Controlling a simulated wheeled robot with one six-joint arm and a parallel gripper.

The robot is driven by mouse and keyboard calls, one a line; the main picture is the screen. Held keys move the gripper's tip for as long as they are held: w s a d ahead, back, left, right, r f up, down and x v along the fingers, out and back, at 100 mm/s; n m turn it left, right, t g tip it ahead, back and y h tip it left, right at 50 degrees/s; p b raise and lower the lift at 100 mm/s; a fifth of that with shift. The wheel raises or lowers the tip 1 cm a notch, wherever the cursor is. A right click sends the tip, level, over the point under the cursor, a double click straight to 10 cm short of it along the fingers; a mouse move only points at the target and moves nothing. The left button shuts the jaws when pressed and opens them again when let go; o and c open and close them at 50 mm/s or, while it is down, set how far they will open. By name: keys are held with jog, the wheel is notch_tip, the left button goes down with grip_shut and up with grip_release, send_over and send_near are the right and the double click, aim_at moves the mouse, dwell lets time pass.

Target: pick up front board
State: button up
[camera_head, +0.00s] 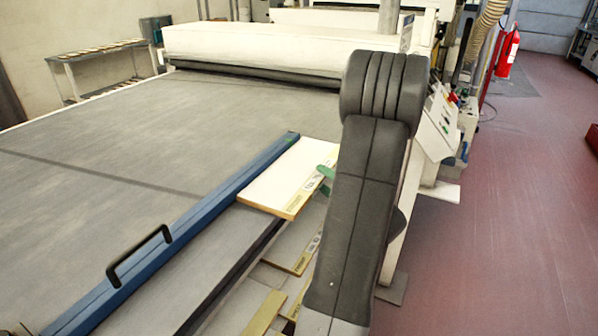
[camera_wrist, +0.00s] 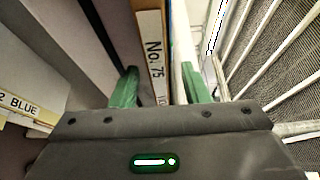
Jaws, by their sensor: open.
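A white board (camera_head: 285,180) with a tan labelled edge lies at the belt's near side in the head view, its far end against a blue rail. Lower labelled boards (camera_head: 292,247) lie below it, partly behind my arm. My gripper (camera_wrist: 160,88) is open in the wrist view, a green finger on each side of a board edge marked "No. 75" (camera_wrist: 152,50). A gap shows beside the left finger; contact at the right one is unclear. In the head view my arm hides most of my gripper (camera_head: 326,178), whose green parts show by the white board's right end.
A blue rail (camera_head: 190,225) with a black handle (camera_head: 140,255) crosses the wide grey belt (camera_head: 110,130). Another board edge marked "2 BLUE" (camera_wrist: 20,105) is left in the wrist view. White machine housing stands behind; red floor (camera_head: 500,220) is clear at right.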

jog(key=shift+w+a, duration=0.45)
jog(key=shift+w, duration=0.05)
jog(key=shift+c, duration=0.4)
grip_shut()
notch_tip(320, 180, up, 10)
jog(key=shift+r+p, duration=0.1)
jog(key=shift+p, duration=0.95)
jog(key=shift+d, duration=0.1)
